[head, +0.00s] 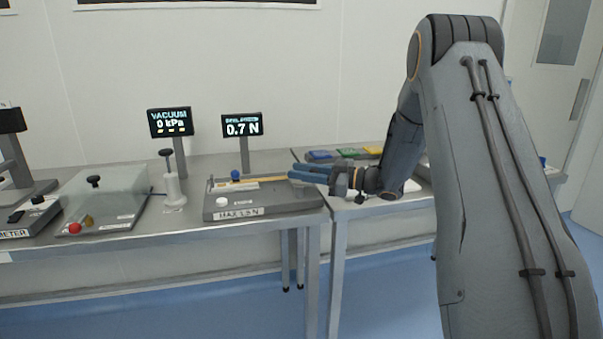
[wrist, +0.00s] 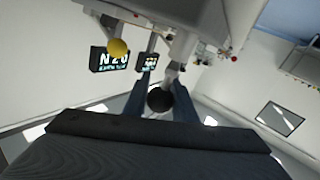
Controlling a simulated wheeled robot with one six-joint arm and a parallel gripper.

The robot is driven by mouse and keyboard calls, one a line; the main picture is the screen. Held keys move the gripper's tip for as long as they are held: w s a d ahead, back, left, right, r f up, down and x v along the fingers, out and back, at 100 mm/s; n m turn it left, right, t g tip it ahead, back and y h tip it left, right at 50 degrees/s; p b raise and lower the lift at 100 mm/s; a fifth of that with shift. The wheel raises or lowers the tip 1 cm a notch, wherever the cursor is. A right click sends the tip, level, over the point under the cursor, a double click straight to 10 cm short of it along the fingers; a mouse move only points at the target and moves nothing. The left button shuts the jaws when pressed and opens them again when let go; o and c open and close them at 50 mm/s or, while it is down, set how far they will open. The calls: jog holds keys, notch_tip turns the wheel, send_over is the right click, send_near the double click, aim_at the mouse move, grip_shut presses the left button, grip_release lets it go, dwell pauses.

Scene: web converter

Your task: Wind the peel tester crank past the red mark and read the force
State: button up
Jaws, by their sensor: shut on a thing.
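The peel tester (head: 265,204) is a low grey box on the bench, with a labelled front, a white knob and a blue knob on top. Its force display (head: 242,126) reads 0.7 N; the display also shows upside down in the wrist view (wrist: 108,60). My gripper (head: 294,175) reaches in from the right to the tester's right end. In the wrist view its blue fingers (wrist: 163,92) are shut around a dark round crank knob (wrist: 158,101). The crank is mostly hidden by the gripper in the head view. I cannot make out the red mark.
A vacuum display (head: 170,122) reads 0 kPa left of the tester. A white post with a black knob (head: 167,154) and a clear-covered box (head: 105,197) stand further left. Coloured blocks (head: 345,153) lie behind my gripper. A yellow ball (wrist: 118,47) shows in the wrist view.

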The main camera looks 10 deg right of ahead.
jog(key=shift+r, duration=0.1)
jog(key=o, duration=1)
jog(key=shift+a, duration=0.15)
jog(key=shift+o, duration=0.2)
jog(key=b+v, duration=0.1)
jog(key=v, duration=0.7)
